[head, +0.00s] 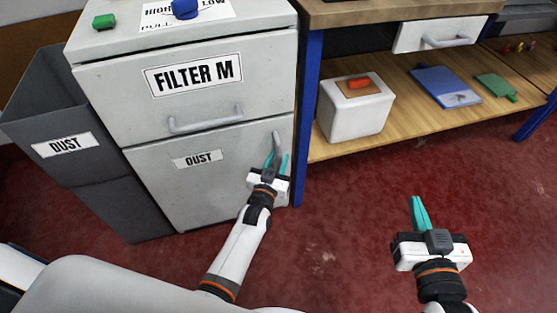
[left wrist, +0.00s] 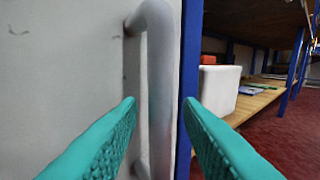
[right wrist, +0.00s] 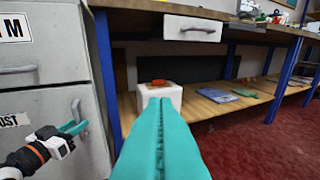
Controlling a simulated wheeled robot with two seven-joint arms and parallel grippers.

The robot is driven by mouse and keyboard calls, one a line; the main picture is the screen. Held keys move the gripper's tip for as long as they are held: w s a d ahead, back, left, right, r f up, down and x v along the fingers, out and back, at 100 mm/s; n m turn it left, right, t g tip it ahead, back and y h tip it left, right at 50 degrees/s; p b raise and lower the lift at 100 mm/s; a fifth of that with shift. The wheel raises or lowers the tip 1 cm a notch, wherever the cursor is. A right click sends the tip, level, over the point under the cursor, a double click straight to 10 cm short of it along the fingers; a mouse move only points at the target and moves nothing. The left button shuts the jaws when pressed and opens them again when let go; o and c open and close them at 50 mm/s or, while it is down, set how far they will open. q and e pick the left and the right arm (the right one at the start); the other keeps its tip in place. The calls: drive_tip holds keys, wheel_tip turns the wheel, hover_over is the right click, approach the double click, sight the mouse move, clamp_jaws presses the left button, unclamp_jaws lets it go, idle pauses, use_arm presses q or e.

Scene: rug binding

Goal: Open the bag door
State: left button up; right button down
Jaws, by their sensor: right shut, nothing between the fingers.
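The bag door (head: 190,190) is the lower door of a light grey cabinet, with a small label that seems to read "DUST" (head: 198,159). It looks closed. Its upright grey bar handle (head: 277,142) is near the door's right edge. My left gripper (head: 276,159) is open at the handle. In the left wrist view, the handle (left wrist: 160,75) stands between its two spread teal fingers, with gaps visible on both sides. My right gripper (head: 418,200) is shut and empty, out over the floor to the right. In the right wrist view its fingers (right wrist: 160,103) lie together.
Above the door is a drawer marked "FILTER M" (head: 187,112). A grey dust bin (head: 40,110) stands left of the cabinet. A workbench with a blue leg (head: 307,100) and a low shelf (head: 400,105) is close on the right. Red floor (head: 340,240) in front is clear.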

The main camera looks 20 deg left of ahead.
use_arm(q)
drive_tip(key=shift+w, duration=0.6)
use_arm(e)
drive_tip(key=shift+w+a+r+t, duration=0.15)
drive_tip(key=shift+r+t, duration=0.35)
drive_tip(key=shift+r, duration=0.2)
use_arm(q)
drive_tip(key=shift+c, duration=0.4)
clamp_jaws()
